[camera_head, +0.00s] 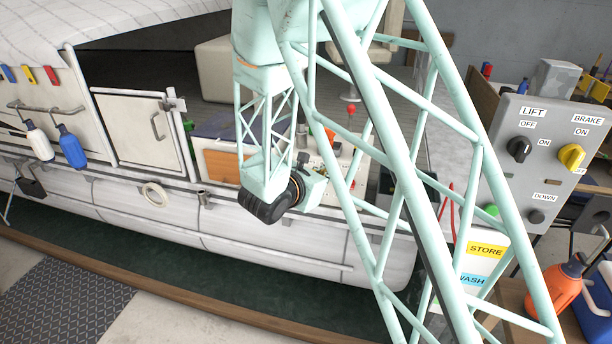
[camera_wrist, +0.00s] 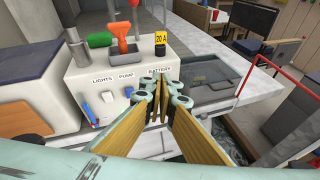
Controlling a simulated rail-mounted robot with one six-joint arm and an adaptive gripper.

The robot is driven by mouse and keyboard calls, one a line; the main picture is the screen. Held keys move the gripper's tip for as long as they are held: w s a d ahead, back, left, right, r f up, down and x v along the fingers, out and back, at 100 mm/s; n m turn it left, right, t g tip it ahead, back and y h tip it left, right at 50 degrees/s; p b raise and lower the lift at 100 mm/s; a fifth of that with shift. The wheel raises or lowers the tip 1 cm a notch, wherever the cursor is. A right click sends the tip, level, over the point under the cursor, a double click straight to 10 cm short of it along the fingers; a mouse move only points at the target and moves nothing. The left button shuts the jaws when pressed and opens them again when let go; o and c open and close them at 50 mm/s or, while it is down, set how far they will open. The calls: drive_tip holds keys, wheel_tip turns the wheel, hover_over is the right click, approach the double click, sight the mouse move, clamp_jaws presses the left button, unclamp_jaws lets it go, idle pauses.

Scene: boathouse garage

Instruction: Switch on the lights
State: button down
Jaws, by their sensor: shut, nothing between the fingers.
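A cream control console (camera_wrist: 88,78) fills the middle left of the wrist view. It carries the labels LIGHTS, PUMP and BATTERY. My gripper (camera_wrist: 160,88) is shut and empty in front of the BATTERY side, to the right of the LIGHTS lever. The fingers hide what is under BATTERY. In the head view the console (camera_head: 345,160) is partly hidden behind my arm, and its switches are too small to read.
A LIFT and BRAKE panel (camera_head: 545,125) stands at the right, with an orange bottle (camera_head: 556,288) below.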

drive_tip(key=w+a+f+n+t+y+p, duration=0.1)
drive_tip(key=a+f+n+y, duration=0.2)
drive_tip(key=a+f+n, duration=0.2)
drive_tip(key=a+f, duration=0.3)
drive_tip(key=a, duration=0.3)
drive_tip(key=shift+a+f+y, duration=0.25)
drive_tip(key=shift+f+y, duration=0.05)
drive_tip(key=shift+f, duration=0.1)
drive_tip(key=shift+w+f, duration=0.1)
drive_tip(key=shift+w, duration=0.1)
drive_tip(key=r+x, duration=0.2)
drive_tip(key=x, duration=1.1)
drive_tip(key=shift+w+d, duration=0.2)
drive_tip(key=shift+w, duration=0.25)
drive_tip(key=shift+a+r, duration=0.15)
drive_tip(key=shift+r, duration=0.1)
